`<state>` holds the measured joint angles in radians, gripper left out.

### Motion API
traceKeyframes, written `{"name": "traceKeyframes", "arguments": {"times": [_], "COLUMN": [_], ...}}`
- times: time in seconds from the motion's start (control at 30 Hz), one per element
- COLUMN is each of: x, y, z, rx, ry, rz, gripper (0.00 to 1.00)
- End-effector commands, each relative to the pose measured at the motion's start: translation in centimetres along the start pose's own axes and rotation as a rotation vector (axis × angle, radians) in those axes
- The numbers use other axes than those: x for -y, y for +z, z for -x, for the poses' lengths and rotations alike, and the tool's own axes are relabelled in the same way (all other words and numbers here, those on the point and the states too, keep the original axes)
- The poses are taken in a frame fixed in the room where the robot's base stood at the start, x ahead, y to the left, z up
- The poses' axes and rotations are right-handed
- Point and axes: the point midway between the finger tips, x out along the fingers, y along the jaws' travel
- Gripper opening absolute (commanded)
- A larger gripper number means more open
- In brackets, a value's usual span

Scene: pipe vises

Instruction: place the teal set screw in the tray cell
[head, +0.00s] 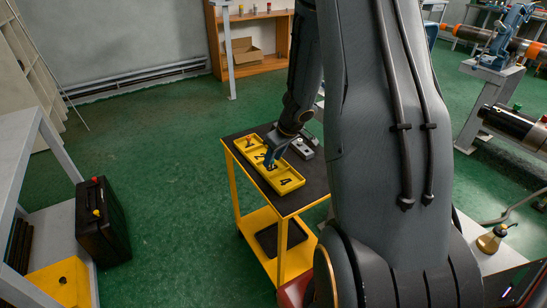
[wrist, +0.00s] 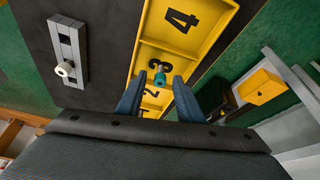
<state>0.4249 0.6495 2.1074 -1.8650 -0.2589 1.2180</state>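The teal set screw (wrist: 159,75) shows in the wrist view, in the tray's middle cell between the cell marked 4 and the cell marked 2. The yellow tray (wrist: 136,50) has numbered cells; it also shows in the head view (head: 292,190) on the cart top. My gripper (wrist: 158,80) is open, with a blue finger on each side of the screw and visible gaps between. In the head view my gripper (head: 270,163) is down over the tray's middle. The screw cannot be made out there, and its exact height in the cell is unclear.
A grey slotted block (wrist: 68,50) with a pale knob lies beside the tray on the dark cart top (head: 312,185). A red piece (head: 249,142) sits at the tray's far end. A black case (head: 102,225) stands on the floor left of the cart, with clear green floor between.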

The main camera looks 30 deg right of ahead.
Motion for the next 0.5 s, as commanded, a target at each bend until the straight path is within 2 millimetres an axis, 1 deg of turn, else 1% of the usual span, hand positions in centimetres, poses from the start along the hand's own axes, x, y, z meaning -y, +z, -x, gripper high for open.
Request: {"name": "traceKeyframes", "arguments": {"times": [0.1, 0.17, 0.27, 0.5], "x": [0.0, 0.0, 0.0, 0.0], "y": [-0.1, -0.2, -0.2, -0.2], "z": [0.3, 1.0, 2.6, 7.7], "rx": [-0.001, -0.001, -0.001, -0.001], "ry": [0.001, 0.001, 0.001, 0.002], "rz": [0.000, 0.001, 0.000, 0.001], "gripper": [0.33, 0.33, 0.33, 0.33]}}
